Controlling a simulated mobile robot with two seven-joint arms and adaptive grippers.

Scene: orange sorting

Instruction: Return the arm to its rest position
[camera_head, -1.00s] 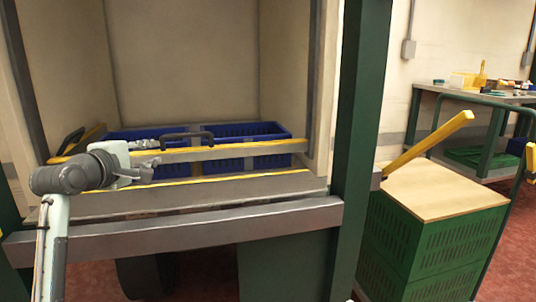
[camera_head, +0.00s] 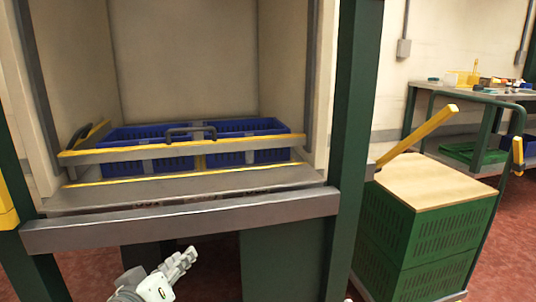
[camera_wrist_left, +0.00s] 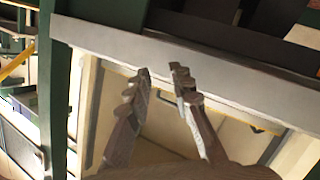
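My left gripper (camera_head: 184,260) shows at the bottom of the head view, below and in front of the shelf's grey front beam. In the left wrist view its two fingers (camera_wrist_left: 160,72) stand apart with nothing between them, so it is open and empty. Most of my left arm is outside the head view. My right gripper is not in view.
A shelf with a grey front beam (camera_head: 190,222) holds blue crates (camera_head: 245,157) behind a yellow-edged rail (camera_head: 100,156). A green post (camera_head: 354,130) stands at its right. Beyond it is a cart with green crates (camera_head: 420,245) and a wooden top (camera_head: 440,185).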

